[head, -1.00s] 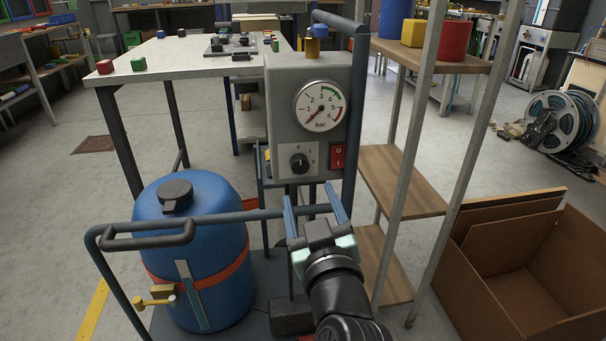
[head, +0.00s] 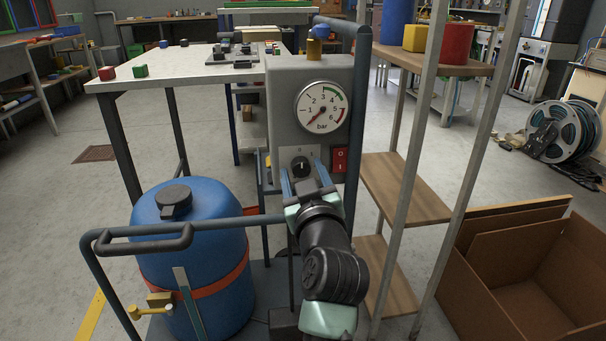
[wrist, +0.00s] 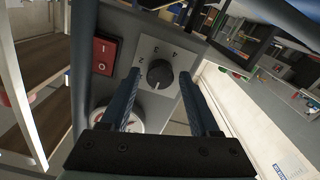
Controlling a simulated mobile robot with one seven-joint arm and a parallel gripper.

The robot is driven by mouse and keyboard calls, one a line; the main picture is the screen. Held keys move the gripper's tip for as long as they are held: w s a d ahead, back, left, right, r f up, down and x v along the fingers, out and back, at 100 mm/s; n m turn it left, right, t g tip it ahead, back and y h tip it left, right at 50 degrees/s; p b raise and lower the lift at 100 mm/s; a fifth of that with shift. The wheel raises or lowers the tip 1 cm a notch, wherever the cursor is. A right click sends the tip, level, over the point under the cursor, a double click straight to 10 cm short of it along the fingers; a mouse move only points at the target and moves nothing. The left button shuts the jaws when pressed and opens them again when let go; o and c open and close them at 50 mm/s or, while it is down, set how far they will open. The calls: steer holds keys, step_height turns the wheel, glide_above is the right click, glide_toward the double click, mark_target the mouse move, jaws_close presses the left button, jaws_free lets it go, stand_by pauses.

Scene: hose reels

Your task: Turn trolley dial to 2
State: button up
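The trolley dial (head: 301,166) is a small black round knob on a pale plate on the front of the grey control box (head: 283,95). It also shows in the wrist view (wrist: 160,73), where the plate's markings are turned and a "2" is readable to the left of the knob. Which mark the knob points at is too small to tell. My gripper (head: 302,176) is in front of the plate.
A red switch (head: 339,160) sits right of the dial; it also shows in the wrist view (wrist: 104,54). A pressure gauge (head: 323,107) is above. The trolley's dark handle (head: 215,225) and blue tank (head: 192,262) are left of my arm. A shelf rack (head: 405,185) stands close right.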

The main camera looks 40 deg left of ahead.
jaws_close()
steer(key=shift+m+p, duration=0.3)
steer(key=shift+p, duration=0.1)
steer(key=m+p, duration=0.3)
steer(key=shift+r+m, duration=0.15)
steer(key=shift+m, duration=0.15)
steer(key=m+p, duration=0.4)
steer(key=m, duration=0.1)
steer(key=m+p, duration=0.3)
steer(key=m, duration=0.2)
steer(key=shift+m+p, duration=0.3)
steer(key=shift+m, duration=0.1)
steer(key=shift+f+m+p, duration=0.2)
steer(key=shift+m+p, duration=0.9)
steer(key=shift+m, duration=1.2)
